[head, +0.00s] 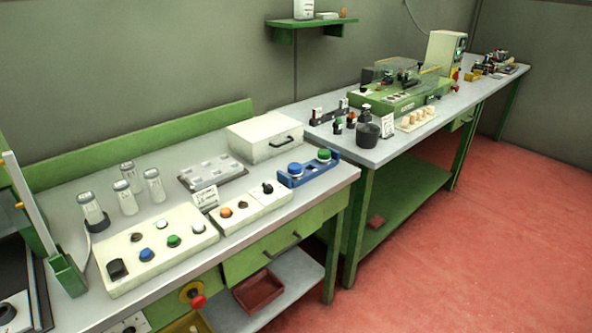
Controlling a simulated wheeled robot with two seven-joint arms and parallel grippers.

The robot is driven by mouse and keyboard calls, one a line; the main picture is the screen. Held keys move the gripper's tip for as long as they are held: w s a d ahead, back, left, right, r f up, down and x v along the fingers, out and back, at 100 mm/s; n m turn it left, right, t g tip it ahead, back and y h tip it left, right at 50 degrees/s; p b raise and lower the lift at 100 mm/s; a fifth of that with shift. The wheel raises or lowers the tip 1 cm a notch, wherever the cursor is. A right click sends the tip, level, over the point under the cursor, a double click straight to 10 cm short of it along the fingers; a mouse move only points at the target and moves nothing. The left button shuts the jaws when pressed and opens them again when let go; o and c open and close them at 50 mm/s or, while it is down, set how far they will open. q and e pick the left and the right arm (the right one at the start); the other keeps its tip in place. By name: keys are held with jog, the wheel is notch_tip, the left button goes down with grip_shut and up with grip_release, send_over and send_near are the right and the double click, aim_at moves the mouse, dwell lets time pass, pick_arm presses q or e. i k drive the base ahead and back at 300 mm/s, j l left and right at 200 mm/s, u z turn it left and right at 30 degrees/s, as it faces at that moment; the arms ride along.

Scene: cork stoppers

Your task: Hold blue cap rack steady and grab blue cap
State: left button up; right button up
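The blue cap rack (312,172) stands at the right end of the near workbench, close to its front edge. Two round caps sit in it side by side. Neither of my grippers is in the head view, and nothing touches the rack.
A white box (264,138) stands behind the rack. A small button panel (249,207) is left of it, then a larger panel (153,247). A second bench (385,150) with a dark cup (367,135) lies beyond. Red floor (450,260) is open at right.

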aim_at(295, 169)
jog(key=i+l+u, duration=0.1)
jog(key=u, duration=0.55)
jog(key=i+l+u, duration=0.25)
jog(key=l+u, duration=0.25)
jog(key=l, duration=0.25)
jog(key=i+l+u, duration=0.2)
jog(key=l, duration=0.25)
jog(key=l+u, duration=0.25)
jog(key=l, duration=0.15)
